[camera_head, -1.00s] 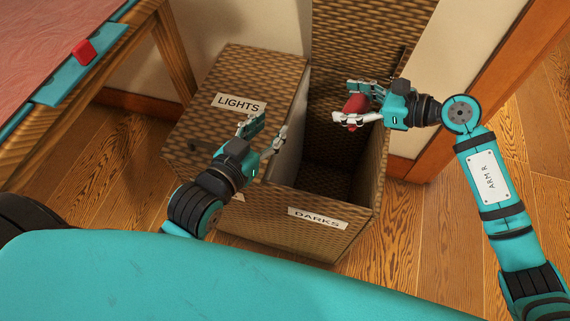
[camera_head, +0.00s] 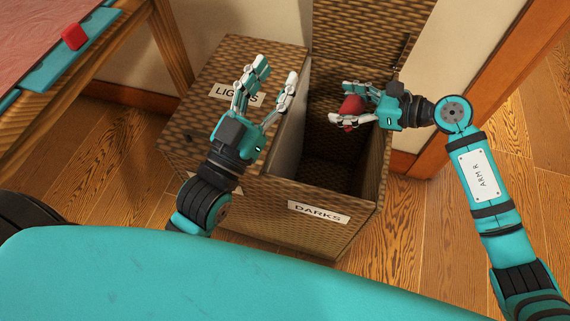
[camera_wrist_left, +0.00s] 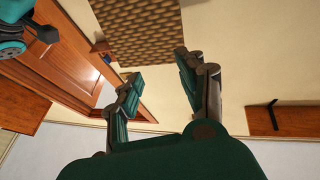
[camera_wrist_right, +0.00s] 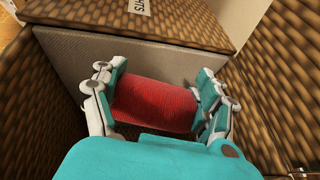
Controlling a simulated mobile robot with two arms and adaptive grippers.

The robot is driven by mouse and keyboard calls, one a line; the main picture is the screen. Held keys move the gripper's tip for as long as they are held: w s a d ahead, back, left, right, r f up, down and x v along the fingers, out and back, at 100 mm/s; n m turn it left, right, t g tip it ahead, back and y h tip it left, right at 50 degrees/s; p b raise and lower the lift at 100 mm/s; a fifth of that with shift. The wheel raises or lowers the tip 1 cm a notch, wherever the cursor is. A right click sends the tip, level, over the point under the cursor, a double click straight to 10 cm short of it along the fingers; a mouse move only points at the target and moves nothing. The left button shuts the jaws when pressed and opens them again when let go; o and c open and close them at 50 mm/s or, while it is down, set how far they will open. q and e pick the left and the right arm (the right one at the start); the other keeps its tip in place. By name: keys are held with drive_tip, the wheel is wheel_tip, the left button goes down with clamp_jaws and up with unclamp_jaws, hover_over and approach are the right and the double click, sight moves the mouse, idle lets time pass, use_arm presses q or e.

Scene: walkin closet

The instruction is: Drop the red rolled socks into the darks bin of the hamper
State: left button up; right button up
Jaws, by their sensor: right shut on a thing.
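The red rolled socks (camera_head: 351,105) are held between the fingers of my right gripper (camera_head: 354,104), over the open darks bin (camera_head: 330,160). In the right wrist view the socks (camera_wrist_right: 155,103) lie across between both fingers, with the bin's walls around them. The hamper (camera_head: 300,222) is woven, with a DARKS label (camera_head: 318,213) on the front of the open side. Its lights side has a shut lid (camera_head: 205,125). My left gripper (camera_head: 277,80) is open and empty above that lid. It also shows open in the left wrist view (camera_wrist_left: 160,75).
The darks lid (camera_head: 365,30) stands raised behind the bin. A wooden door frame (camera_head: 470,80) stands right of the hamper. Wood floor (camera_head: 420,235) is clear at right.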

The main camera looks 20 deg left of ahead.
drive_tip(key=shift+f+b, duration=0.4)
drive_tip(key=shift+f, duration=0.35)
use_arm(q)
drive_tip(key=shift+s+a+r+t+h, duration=0.15)
drive_tip(key=shift+s+r+t, duration=0.35)
drive_tip(key=shift+r+t, duration=0.25)
drive_tip(key=shift+s+d+r+t+h, duration=0.1)
drive_tip(key=shift+s+r+t+h, duration=0.1)
drive_tip(key=shift+s+r+t, duration=0.5)
drive_tip(key=shift+s+a+r+t+h, duration=0.15)
drive_tip(key=shift+s+r+t, duration=0.25)
drive_tip(key=shift+r, duration=0.55)
use_arm(e)
drive_tip(key=shift+f, duration=0.25)
use_arm(q)
drive_tip(key=shift+d, duration=0.1)
use_arm(e)
drive_tip(key=o, duration=1)
wheel_tip(320, 180, up, 5)
hover_over(388, 138)
drive_tip(key=shift+f, duration=0.2)
drive_tip(key=shift+w, duration=0.1)
